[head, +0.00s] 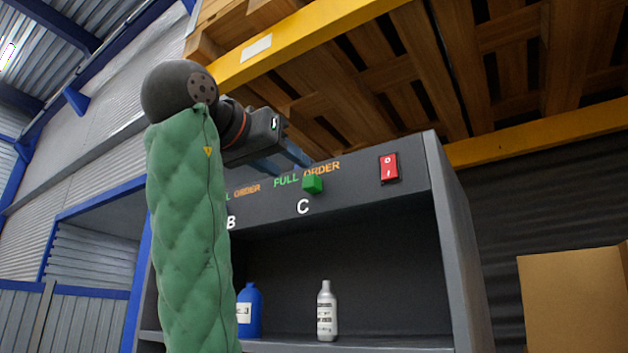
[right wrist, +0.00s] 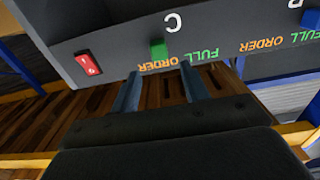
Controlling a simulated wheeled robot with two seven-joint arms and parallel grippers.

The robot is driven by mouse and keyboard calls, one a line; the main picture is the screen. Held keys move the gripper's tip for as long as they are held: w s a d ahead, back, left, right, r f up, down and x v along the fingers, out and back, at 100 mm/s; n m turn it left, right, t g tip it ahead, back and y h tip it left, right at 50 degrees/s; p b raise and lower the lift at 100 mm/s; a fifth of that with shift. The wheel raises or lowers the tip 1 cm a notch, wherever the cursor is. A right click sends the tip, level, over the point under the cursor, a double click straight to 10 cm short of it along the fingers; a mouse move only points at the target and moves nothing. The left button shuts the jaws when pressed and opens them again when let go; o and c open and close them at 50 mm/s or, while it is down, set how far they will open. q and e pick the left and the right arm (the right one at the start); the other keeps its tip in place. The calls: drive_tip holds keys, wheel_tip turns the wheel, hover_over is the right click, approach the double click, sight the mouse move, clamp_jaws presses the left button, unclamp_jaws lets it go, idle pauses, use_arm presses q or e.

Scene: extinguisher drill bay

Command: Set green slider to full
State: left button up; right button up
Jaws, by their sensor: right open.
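The green slider (head: 313,184) is a small block on the dark front panel of the shelf unit, above the letter C. It sits under the "ORDER" half of the "FULL ORDER" label, close to "FULL". My right gripper (head: 297,168) is open, just above and left of the slider in the head view. In the right wrist view, the slider (right wrist: 158,50) appears beyond the open fingertips (right wrist: 161,70), between their lines and apart from them. Nothing is between the fingers. My left gripper is in neither view.
A red rocker switch (head: 389,168) is on the panel right of the slider. A blue bottle (head: 250,311) and a grey bottle (head: 326,312) stand on the shelf below. A yellow beam (head: 300,42) and wooden pallets are overhead. A cardboard box (head: 572,302) is at right.

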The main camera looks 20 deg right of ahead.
sight(307, 178)
drive_tip(key=shift+w+d+r+p, duration=0.25)
drive_tip(key=shift+w+d+p, duration=0.2)
drive_tip(key=shift+d+p, duration=0.15)
drive_tip(key=p+x, duration=0.2)
drive_tip(key=x, duration=0.2)
drive_tip(key=shift+d+f, duration=0.1)
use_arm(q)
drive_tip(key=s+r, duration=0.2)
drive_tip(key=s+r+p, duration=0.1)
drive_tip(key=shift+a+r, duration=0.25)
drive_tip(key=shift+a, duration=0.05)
use_arm(e)
drive_tip(key=shift+w+d, duration=0.35)
drive_tip(key=shift+d+f, duration=0.1)
drive_tip(key=shift+f, duration=0.05)
